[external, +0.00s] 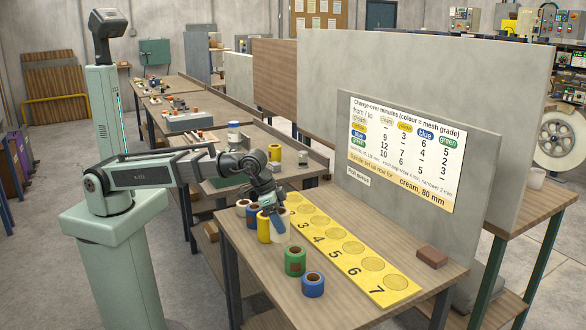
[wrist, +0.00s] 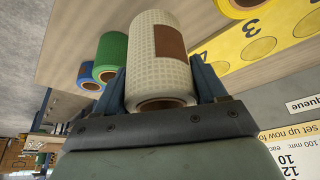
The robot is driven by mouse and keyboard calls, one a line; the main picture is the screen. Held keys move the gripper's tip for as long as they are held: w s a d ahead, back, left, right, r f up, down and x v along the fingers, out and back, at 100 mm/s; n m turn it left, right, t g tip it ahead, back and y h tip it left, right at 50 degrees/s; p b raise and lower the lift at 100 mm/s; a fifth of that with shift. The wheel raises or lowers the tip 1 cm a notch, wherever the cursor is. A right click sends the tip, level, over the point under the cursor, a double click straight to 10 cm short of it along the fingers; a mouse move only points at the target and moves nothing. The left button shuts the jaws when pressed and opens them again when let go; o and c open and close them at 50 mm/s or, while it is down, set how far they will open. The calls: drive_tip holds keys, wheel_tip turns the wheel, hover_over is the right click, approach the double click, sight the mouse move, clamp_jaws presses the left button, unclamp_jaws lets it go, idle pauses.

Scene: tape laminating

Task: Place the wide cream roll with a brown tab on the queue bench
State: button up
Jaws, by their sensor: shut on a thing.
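The wide cream roll (wrist: 165,50) with a brown tab (wrist: 170,40) is between the two blue fingers of my gripper (wrist: 163,88), which is shut on it. The tab faces the wrist camera. In the external view, my gripper (external: 270,210) is over the near-left part of the queue bench (external: 340,300), and the cream roll (external: 281,230) is partly hidden behind a finger. I cannot tell its exact height above the bench. A yellow strip (external: 352,246) with numbered round spots runs along the bench; the spots with the higher numbers look empty.
A yellow roll (external: 264,229) stands close left of the cream roll. A green roll (external: 295,262) and a blue roll (external: 313,285) stand in front. Another yellow roll (external: 292,201) is near the strip's far end. A brown block (external: 432,257) and an upright board (external: 400,190) are at the back.

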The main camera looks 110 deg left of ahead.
drive_tip(key=shift+f, duration=2.95)
drive_tip(key=shift+f, duration=0.15)
drive_tip(key=o, duration=1.1)
drive_tip(key=v, duration=1.2)
